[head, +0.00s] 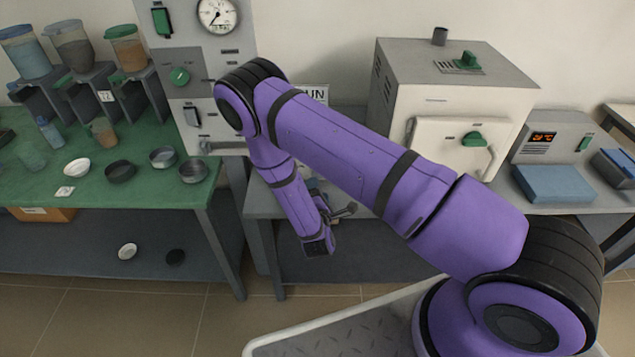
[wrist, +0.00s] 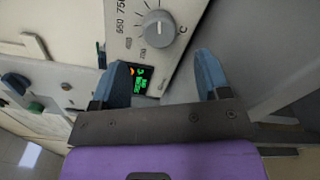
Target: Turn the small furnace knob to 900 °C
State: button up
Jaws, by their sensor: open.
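In the wrist view a round grey knob (wrist: 158,29) sits on a pale control panel (wrist: 184,12) with tick marks and printed numbers around it. Its pointer setting is too small to read. A small dark display (wrist: 139,82) with green and orange characters is beside the knob, partly behind the left finger. My gripper (wrist: 164,66) is open, its two blue fingers apart and empty, with the knob beyond the tips and roughly between their lines. In the head view my arm hides this knob and most of its panel.
A large pale furnace (head: 395,85) with a green door handle stands behind my arm. A controller with an orange display (head: 543,138) and a blue box (head: 553,184) are at the right. A green bench (head: 95,195) with bowls and hoppers is at the left.

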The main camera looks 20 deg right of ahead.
jog(key=v, duration=0.5)
dwell(0.4)
jog(key=s+d+r+m+g+h, duration=0.1)
jog(key=d+r+m+g+h, duration=0.3)
jog(key=r, duration=0.6)
jog(key=s+d+r+m+g+h, duration=0.1)
jog(key=d+r+m+g+h, duration=0.35)
jog(key=r, duration=0.65)
jog(key=s+d+r+m+g+h, duration=0.2)
jog(key=d+r+m+g, duration=0.4)
jog(key=r, duration=0.4)
jog(key=s+a+r+m+t+y, duration=0.1)
jog(key=s+a+r+m+y, duration=0.1)
jog(key=s+r+y, duration=0.6)
jog(key=s+a+r+m+t+y, duration=0.1)
jog(key=s+a+r+m+y, duration=0.1)
jog(key=s+r+y, duration=0.6)
jog(key=s+r+m, duration=0.1)
jog(key=s+r, duration=0.2)
jog(key=s, duration=0.3)
jog(key=shift+s+r+t, duration=0.25)
jog(key=shift+t, duration=0.1)
